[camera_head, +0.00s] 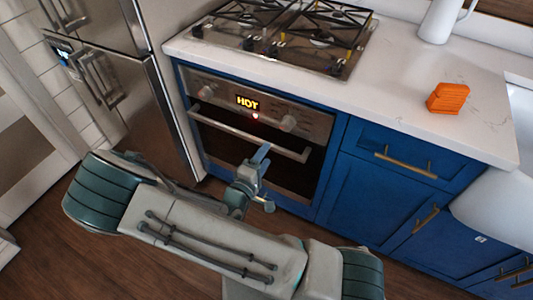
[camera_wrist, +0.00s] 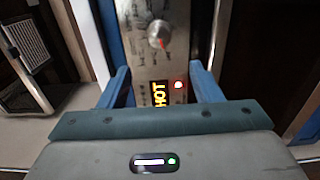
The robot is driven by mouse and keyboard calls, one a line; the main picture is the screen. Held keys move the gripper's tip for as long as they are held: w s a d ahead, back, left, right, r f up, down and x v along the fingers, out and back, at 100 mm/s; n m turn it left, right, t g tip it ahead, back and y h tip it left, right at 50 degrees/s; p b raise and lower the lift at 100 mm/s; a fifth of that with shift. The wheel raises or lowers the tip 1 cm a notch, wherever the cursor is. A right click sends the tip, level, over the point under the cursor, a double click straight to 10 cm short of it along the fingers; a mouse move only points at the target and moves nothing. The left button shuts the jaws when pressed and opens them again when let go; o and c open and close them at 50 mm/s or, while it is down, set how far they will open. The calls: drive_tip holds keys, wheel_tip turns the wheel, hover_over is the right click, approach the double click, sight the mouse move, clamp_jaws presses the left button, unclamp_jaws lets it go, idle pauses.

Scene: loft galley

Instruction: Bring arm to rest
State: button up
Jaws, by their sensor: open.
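My gripper (camera_head: 258,165) is in front of the oven (camera_head: 262,160), below its handle in the head view. In the wrist view my gripper (camera_wrist: 160,85) has its two blue fingers spread apart with nothing between them. Beyond the fingers are the oven's control panel (camera_wrist: 140,30), a knob (camera_wrist: 158,34) and a lit "HOT" display (camera_wrist: 159,95) with a small light beside it. My arm stretches across the lower part of the head view, its links bent. I cannot tell the gap between the fingertips and the oven front.
The oven door looks shut, its handle (camera_head: 250,134) running across the front. A gas hob (camera_head: 285,35), an orange block-like thing (camera_head: 447,98) and a white jug (camera_head: 440,20) are on the white counter (camera_head: 400,90). A steel fridge (camera_head: 115,70) stands left. Wooden floor (camera_head: 60,255) is open at lower left.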

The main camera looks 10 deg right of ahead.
idle(0.4)
drive_tip(key=s+a+r+m+g+y+p, duration=0.2)
drive_tip(key=a+r+m+g+y+p, duration=0.15)
drive_tip(key=r+m+g+y, duration=0.75)
drive_tip(key=s+d+r+p, duration=0.2)
drive_tip(key=s+d+r, duration=0.9)
drive_tip(key=s+r, duration=0.3)
drive_tip(key=shift+d+r+g, duration=0.25)
drive_tip(key=shift+d+g, duration=0.1)
drive_tip(key=shift+g, duration=0.05)
drive_tip(key=shift+s, duration=0.1)
